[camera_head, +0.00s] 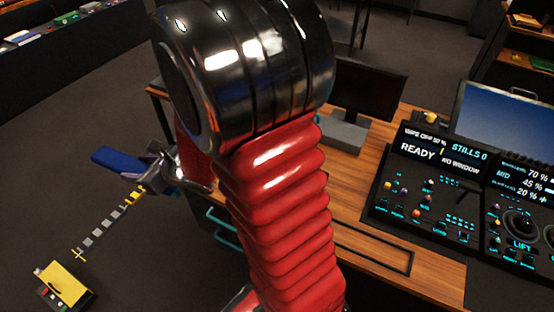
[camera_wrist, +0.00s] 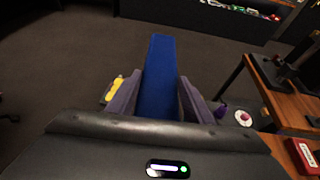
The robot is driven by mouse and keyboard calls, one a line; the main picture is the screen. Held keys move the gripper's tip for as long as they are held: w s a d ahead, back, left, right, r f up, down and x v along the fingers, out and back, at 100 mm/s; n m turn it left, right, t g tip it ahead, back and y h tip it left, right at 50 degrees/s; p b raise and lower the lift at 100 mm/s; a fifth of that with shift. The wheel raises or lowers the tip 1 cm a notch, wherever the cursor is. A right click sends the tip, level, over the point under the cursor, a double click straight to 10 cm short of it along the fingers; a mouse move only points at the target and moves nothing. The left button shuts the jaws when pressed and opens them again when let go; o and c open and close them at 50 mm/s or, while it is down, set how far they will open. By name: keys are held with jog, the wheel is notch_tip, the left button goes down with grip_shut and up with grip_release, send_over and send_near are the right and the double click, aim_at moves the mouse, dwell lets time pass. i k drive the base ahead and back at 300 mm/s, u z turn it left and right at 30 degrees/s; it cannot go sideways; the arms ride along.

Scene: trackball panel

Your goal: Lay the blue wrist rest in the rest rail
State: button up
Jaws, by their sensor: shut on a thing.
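The blue wrist rest (camera_head: 119,160) is a long flat bar. My gripper (camera_head: 158,168) is shut on it, left of the desk and out over the dark floor. In the wrist view, the rest (camera_wrist: 158,62) sits between the two purple-grey fingers of my gripper (camera_wrist: 159,88) and sticks out well beyond them. A dark rectangular frame (camera_head: 408,262) lies on the wooden desk in front of the control panel and looks like the rest rail. It seems empty, but my red arm hides its left part.
The control panel (camera_head: 425,185) stands behind the rail, with a monitor (camera_head: 368,85) farther back. Teal handles (camera_head: 222,222) stick out at the desk's left side. A yellow box (camera_head: 66,284) is at the lower left. A red box (camera_wrist: 304,156) lies on the desk.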

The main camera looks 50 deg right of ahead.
aim_at(359, 242)
jog(key=z, duration=0.05)
jog(key=k, duration=1.1)
jog(key=z, duration=0.6)
jog(key=i, duration=1)
jog(key=u, duration=0.05)
